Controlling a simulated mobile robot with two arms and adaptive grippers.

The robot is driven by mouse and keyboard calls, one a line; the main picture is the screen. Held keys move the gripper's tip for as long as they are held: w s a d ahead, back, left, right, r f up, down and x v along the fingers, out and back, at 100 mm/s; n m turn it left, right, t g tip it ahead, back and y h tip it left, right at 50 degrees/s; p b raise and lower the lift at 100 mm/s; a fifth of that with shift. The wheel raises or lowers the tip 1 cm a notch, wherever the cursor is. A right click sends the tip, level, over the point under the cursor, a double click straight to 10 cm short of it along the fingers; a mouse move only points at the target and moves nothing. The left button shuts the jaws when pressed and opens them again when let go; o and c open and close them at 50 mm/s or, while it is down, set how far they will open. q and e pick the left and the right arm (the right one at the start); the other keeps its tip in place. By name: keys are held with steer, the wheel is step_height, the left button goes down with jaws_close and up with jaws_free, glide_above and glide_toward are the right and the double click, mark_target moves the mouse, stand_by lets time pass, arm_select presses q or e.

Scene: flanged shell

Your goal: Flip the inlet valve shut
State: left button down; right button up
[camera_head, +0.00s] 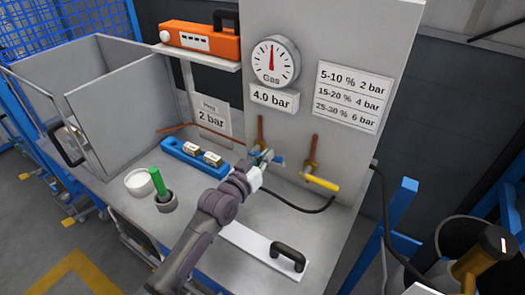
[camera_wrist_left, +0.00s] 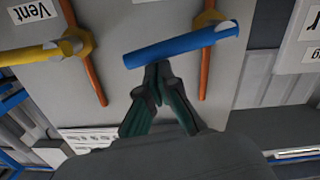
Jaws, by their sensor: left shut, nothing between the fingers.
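The blue valve handle (camera_wrist_left: 180,46) lies crosswise to its copper pipe (camera_wrist_left: 206,75), slightly tilted, in the left wrist view. In the head view only a small part of the blue handle (camera_head: 280,161) shows beside my left gripper. My left gripper (camera_head: 264,158) is shut and empty at the panel. In the left wrist view its fingertips (camera_wrist_left: 157,70) are together right at the blue handle's edge; I cannot tell whether they touch it. A yellow valve handle (camera_head: 321,182) sits to the right in the head view, also crosswise to its pipe.
A gauge (camera_head: 275,62) and a pressure chart (camera_head: 353,96) are on the upright panel. A blue block (camera_head: 190,157), white bowl (camera_head: 139,183) and green-handled item (camera_head: 158,183) stand left of my arm. A white board (camera_head: 240,238) with a black handle (camera_head: 288,256) lies in front.

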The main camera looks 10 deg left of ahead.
arm_select(q)
steer(key=shift+s+d+f+m, duration=0.15)
steer(key=shift+f+m, duration=0.25)
steer(key=shift+m, duration=0.25)
steer(key=shift+d+f+m, duration=0.15)
steer(key=shift+f+m, duration=0.25)
steer(key=shift+m, duration=0.25)
steer(key=shift+f, duration=0.1)
arm_select(e)
steer(key=shift+a, duration=0.1)
